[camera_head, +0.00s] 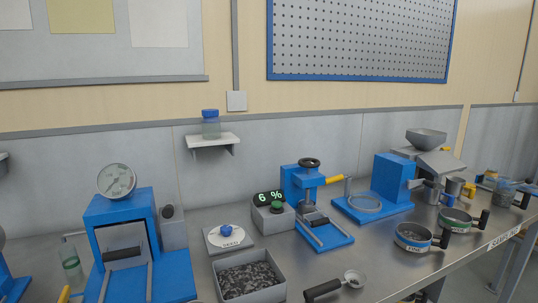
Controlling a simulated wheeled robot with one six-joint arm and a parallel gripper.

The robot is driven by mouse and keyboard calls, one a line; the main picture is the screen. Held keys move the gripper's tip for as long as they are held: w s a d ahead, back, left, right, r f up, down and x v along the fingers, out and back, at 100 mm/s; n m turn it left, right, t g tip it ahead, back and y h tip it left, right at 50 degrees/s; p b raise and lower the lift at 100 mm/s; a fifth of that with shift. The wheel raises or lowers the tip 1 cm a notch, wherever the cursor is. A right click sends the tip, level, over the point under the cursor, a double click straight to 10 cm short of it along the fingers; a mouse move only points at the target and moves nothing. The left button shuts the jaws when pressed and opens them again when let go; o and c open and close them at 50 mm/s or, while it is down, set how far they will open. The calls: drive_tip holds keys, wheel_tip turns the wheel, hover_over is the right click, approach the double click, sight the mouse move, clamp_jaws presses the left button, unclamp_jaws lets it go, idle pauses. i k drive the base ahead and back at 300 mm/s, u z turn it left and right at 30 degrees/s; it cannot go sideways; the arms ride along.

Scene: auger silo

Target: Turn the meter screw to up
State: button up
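No part is clearly marked as the meter screw, and I cannot tell which one it is. A blue knob (226,230) sits on a round white dial on a low grey box (212,246), with a small label too small to read surely. Behind it to the right, a grey box with a green-lit display (269,197) reads "6 %" and carries a green button (276,207). A blue press (299,184) with a black handwheel (309,163) stands right of that. The knob's pointing direction is not clear. My gripper is not in view.
A grey bin of dark chips (249,279) and a black-handled scoop (338,285) lie at the front. A blue gauge unit (122,215) stands left. Labelled pans (413,237), cups and a hopper (426,137) fill the right. The bench is crowded, with small bare patches.

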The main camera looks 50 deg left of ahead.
sight(308, 163)
drive_tip(key=u, duration=0.85)
drive_tip(key=i, duration=0.75)
drive_tip(key=u, duration=0.85)
